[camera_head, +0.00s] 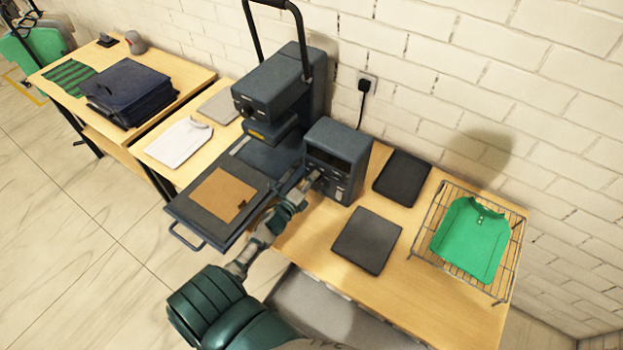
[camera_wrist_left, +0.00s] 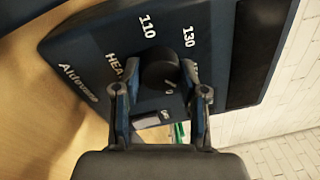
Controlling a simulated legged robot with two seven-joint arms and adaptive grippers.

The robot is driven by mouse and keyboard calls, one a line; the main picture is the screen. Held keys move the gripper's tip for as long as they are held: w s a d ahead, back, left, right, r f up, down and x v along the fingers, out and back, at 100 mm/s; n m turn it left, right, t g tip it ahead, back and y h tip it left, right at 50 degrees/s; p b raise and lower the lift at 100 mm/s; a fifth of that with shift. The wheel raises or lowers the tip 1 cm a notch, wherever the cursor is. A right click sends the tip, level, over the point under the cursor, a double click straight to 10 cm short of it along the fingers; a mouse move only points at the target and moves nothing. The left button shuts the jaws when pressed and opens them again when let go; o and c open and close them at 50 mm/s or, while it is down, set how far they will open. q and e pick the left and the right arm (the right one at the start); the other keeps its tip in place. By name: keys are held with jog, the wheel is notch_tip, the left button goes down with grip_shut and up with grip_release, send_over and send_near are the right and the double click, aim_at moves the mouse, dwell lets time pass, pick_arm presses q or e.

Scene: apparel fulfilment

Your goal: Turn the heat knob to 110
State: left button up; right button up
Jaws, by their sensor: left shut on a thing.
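The dark blue control box (camera_head: 345,150) stands on the wooden table beside the heat press. Its front face fills much of the left wrist view (camera_wrist_left: 95,60), with the numbers 110 and 130 and a partly covered HEAT label. The round black heat knob (camera_wrist_left: 160,70) sits between these numbers; I cannot make out which one it points to. My left gripper (camera_wrist_left: 162,85) has a finger on each side of the knob and is shut on it. In the head view the left gripper (camera_head: 310,181) meets the front of the box. My right gripper is out of view.
The heat press (camera_head: 285,85) with its lifted handle stands left of the box, its lower plate (camera_head: 190,207) drawn forward. Dark pads (camera_head: 367,240) lie to the right. A wire rack (camera_head: 433,218) holds a green shirt (camera_head: 470,238). A white shirt (camera_head: 178,143) lies on the left.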

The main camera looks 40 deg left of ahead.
pick_arm(q)
jog(key=n+p, duration=0.2)
jog(key=n, duration=0.8)
jog(key=n+y+p, duration=0.1)
jog(key=n+p, duration=0.2)
jog(key=n, duration=0.6)
jog(key=n+g+y+p, duration=0.1)
jog(key=n+p, duration=0.1)
jog(key=n, duration=0.8)
jog(key=shift+s+d+f+n+p, duration=0.15)
jog(key=shift+f+n+p, duration=0.15)
jog(key=shift+p, duration=0.1)
jog(key=o, duration=1.1)
jog(key=shift+r, duration=0.1)
jog(key=shift+o, duration=0.2)
jog(key=shift+r, duration=0.1)
